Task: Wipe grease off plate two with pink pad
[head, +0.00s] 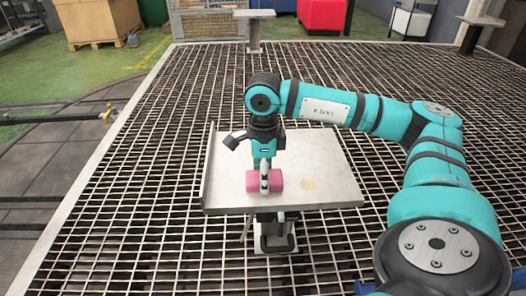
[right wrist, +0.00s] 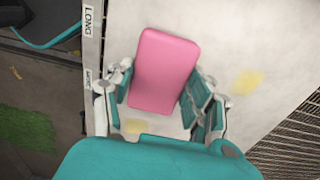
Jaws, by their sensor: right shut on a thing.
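A pale metal plate (head: 325,155) stands on a post over the grating, with a raised lip along its left side. My right gripper (head: 265,178) is shut on a pink pad (head: 276,182) near the plate's front left part. In the right wrist view the pink pad (right wrist: 165,70) sits between both fingers. Whether it touches the plate is hard to tell. A yellowish grease patch (head: 308,184) lies right of the pad. My left gripper is not in view.
The lip carries a label reading LONG (right wrist: 89,22). A metal grating (head: 130,190) surrounds the plate. Smaller plates on posts stand at the back (head: 254,14) and far right (head: 482,20). A yellow-tipped bar (head: 108,114) lies at left. The air left of the plate is clear.

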